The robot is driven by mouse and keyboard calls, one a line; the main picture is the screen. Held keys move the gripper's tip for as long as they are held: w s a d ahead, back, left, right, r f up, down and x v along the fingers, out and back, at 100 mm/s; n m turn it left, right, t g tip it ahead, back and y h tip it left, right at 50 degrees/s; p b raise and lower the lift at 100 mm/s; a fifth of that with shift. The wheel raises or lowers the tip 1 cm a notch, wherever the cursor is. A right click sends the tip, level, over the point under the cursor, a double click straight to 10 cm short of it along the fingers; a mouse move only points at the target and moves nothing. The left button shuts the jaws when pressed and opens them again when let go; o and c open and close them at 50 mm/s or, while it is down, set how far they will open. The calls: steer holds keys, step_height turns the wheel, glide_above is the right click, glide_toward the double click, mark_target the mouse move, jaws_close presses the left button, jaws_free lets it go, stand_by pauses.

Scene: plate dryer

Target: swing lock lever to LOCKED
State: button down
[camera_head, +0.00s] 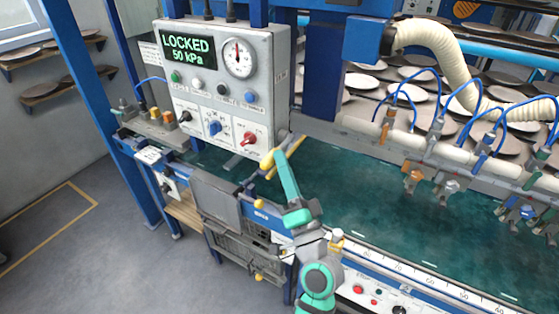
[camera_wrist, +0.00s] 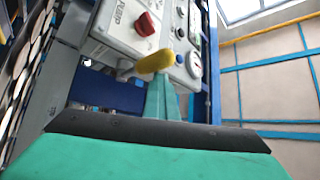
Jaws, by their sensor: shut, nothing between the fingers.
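The lock lever's yellow grip (camera_head: 267,163) shows below the lower right corner of the grey control box (camera_head: 229,90). The display (camera_head: 188,50) on the box reads LOCKED, 50 kPa. My teal gripper (camera_head: 280,155) is at the lever, its fingertips just right of the yellow grip. In the wrist view the yellow grip (camera_wrist: 156,63) lies across the tips of my shut fingers (camera_wrist: 161,82). The fingers hold nothing. Whether they touch the lever is unclear, and the lever's pivot is hidden.
A red knob (camera_head: 249,139) and a blue knob (camera_head: 214,127) sit on the box front near my gripper. A blue post (camera_head: 323,70) stands right of the box. The green belt (camera_head: 350,200) is clear beside my arm. Hoses and nozzles (camera_head: 448,186) hang at the right.

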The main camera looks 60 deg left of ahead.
steer(key=w+d+f, duration=0.3)
steer(key=w+d, duration=0.1)
steer(key=d, duration=0.3)
steer(key=shift+w+d+f+t, duration=0.2)
steer(key=shift+w+f+t, duration=0.1)
steer(key=shift+w+f, duration=0.1)
stand_by(0.7)
steer(key=w+d+f+m+t+h, duration=0.35)
steer(key=d+f+t+h, duration=0.2)
steer(key=f, duration=0.35)
steer(key=w+d+f+m+t+h, duration=0.2)
steer(key=d+f+m+t+h, duration=0.4)
steer(key=f, duration=0.3)
steer(key=s+d+f+t+h, duration=0.1)
steer(key=s+d+f+h, duration=0.1)
steer(key=d+f+h, duration=0.3)
steer(key=s+d+f+h, duration=0.1)
steer(key=s+d+f, duration=0.25)
steer(key=d, duration=0.35)
steer(key=s+d+f+n+h, duration=0.1)
steer(key=s+d+n+h, duration=0.3)
steer(key=s+d, duration=1.1)
steer(key=shift+s+n+h, duration=0.35)
steer(key=shift+s+h, duration=0.55)
steer(key=shift+h, duration=0.05)
